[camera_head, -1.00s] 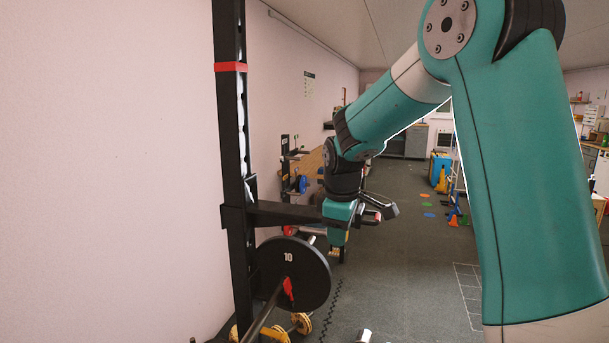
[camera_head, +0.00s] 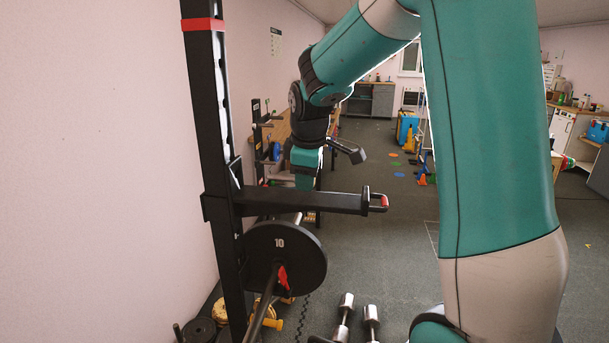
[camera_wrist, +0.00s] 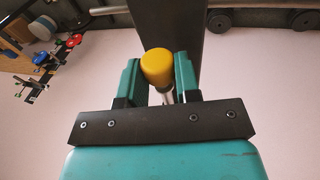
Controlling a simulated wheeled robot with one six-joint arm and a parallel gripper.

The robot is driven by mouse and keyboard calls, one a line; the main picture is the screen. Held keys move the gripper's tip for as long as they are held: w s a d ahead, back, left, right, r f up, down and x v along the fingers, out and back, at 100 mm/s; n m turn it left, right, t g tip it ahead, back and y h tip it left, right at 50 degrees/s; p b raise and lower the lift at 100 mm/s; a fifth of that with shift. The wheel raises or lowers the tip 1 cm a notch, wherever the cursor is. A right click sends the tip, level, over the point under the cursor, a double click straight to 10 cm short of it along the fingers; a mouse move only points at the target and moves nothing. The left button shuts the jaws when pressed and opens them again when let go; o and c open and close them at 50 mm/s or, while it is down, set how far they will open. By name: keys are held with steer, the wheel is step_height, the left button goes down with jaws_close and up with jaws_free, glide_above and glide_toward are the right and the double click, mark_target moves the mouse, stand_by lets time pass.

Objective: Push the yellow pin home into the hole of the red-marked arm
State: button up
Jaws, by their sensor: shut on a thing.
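The yellow pin (camera_wrist: 158,66) shows in the wrist view, its rounded yellow head above a metal shank. My gripper (camera_wrist: 160,85) is shut on the pin, one teal finger on each side. In the head view my gripper (camera_head: 304,182) points down, just above and partly behind the black rack arm (camera_head: 320,202) with a red tip. That arm sticks out to the right from the black upright (camera_head: 210,120), which has a red band near its top. The pin is not visible in the head view. The hole is not visible, and I cannot tell how deep the pin sits.
A black weight plate (camera_head: 300,262) marked 10 is below the rack arm, with a bar in front. Dumbbells (camera_head: 344,318) lie on the floor at the bottom. A pale wall stands left. Open floor lies to the right of the rack arm.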

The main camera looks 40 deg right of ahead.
mark_target(277, 176)
steer(key=shift+w+a+p, duration=0.5)
steer(key=shift+w+a, duration=0.45)
steer(key=shift+w, duration=0.2)
steer(key=shift+w+a+p, duration=0.45)
steer(key=shift+w+a, duration=0.45)
steer(key=shift+w, duration=0.25)
steer(key=shift+w+a+p, duration=0.85)
steer(key=shift+w+a, duration=0.3)
steer(key=shift+w, duration=0.3)
steer(key=shift+w+a+p, duration=0.85)
steer(key=shift+w+a, duration=0.25)
steer(key=shift+w, duration=0.3)
stand_by(0.9)
steer(key=shift+s+d, duration=0.1)
steer(key=shift+s+d+b, duration=0.35)
steer(key=shift+s+d, duration=0.65)
steer(key=shift+s, duration=0.25)
steer(key=shift+s+d+b, duration=0.3)
steer(key=shift+s+d, duration=0.65)
steer(key=shift+s, duration=0.3)
